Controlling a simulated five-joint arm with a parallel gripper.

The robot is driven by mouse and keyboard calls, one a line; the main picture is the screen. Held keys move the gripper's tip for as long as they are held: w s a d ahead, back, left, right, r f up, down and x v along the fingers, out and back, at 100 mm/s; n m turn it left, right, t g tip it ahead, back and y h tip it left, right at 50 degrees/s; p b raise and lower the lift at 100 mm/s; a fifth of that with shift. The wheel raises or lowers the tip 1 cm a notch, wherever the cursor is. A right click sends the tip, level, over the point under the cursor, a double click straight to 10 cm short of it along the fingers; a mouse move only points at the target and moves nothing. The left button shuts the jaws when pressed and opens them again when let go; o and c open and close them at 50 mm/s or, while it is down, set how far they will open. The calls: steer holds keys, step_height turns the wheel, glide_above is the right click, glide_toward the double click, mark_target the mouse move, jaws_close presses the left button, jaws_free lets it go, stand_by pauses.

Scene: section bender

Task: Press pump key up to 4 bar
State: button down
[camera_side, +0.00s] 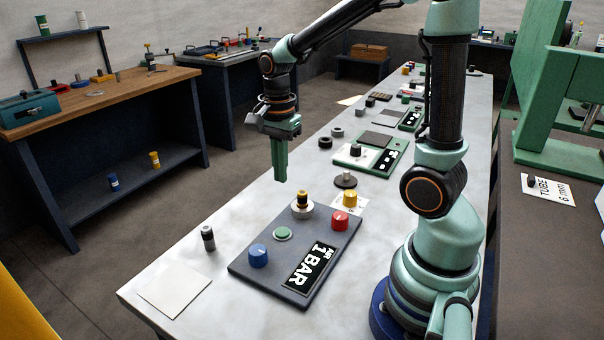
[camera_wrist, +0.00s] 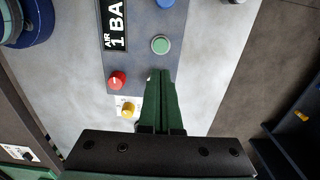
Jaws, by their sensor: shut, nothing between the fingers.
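A dark control panel (camera_side: 262,277) lies on the bench. Its display (camera_side: 312,262) reads "AIR 1 BAR"; in the wrist view the display (camera_wrist: 115,20) is partly cut off. A round green key (camera_side: 282,234) sits flat on the panel; it shows in the wrist view (camera_wrist: 160,45) ahead of my fingertips. I see no label naming the pump key. My gripper (camera_side: 280,180) is shut, empty, pointing down above the panel's far end, apart from it.
A yellow knob (camera_side: 350,197) stands beyond the red one. A small dark cylinder (camera_side: 208,238) stands left of the panel, and a pale square plate (camera_side: 174,289) lies at the bench's near end. A green-edged panel (camera_side: 374,158) lies farther back. The air above the panel is clear.

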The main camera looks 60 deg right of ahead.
mark_target(284, 231)
steer(key=shift+f, duration=0.1)
step_height(284, 231, down, 14)
steer(key=shift+r, duration=0.1)
stand_by(0.4)
steer(key=shift+s+f, duration=0.1)
steer(key=shift+f, duration=0.9)
step_height(284, 231, up, 15)
steer(key=shift+w, duration=0.25)
steer(key=shift+f, duration=0.1)
stand_by(0.5)
